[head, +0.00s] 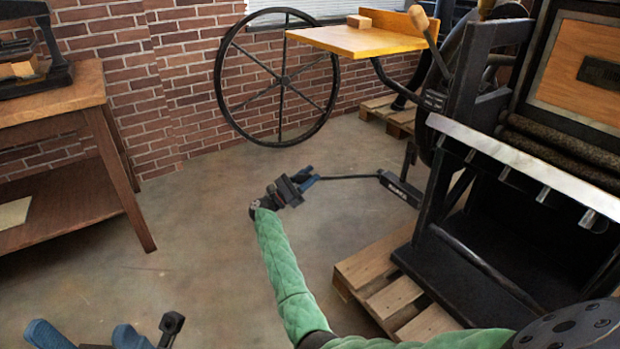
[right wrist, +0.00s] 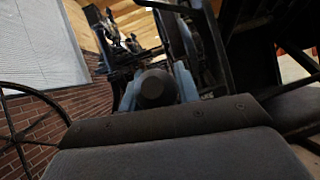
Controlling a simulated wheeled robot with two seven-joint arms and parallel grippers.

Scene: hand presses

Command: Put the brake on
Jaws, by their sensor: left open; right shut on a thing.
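A thin black lever rod (head: 350,177) reaches left from a dark block with pale lettering (head: 400,189) low beside the press; it looks like the brake lever. My right gripper (head: 308,181), on the green-sleeved arm, is shut at the rod's left end, low above the concrete floor. In the right wrist view a round dark knob (right wrist: 156,88) sits between the blue fingers of my right gripper (right wrist: 158,94). The fingers hide part of the rod's end. My left gripper (head: 88,335) is open and empty at the bottom left, far from the rod.
The black press (head: 455,130) stands on wooden pallets (head: 390,292) at the right. A large spoked wheel (head: 222,75) and a yellow board (head: 350,40) are behind. A wooden table (head: 60,110) stands left. The floor between is clear.

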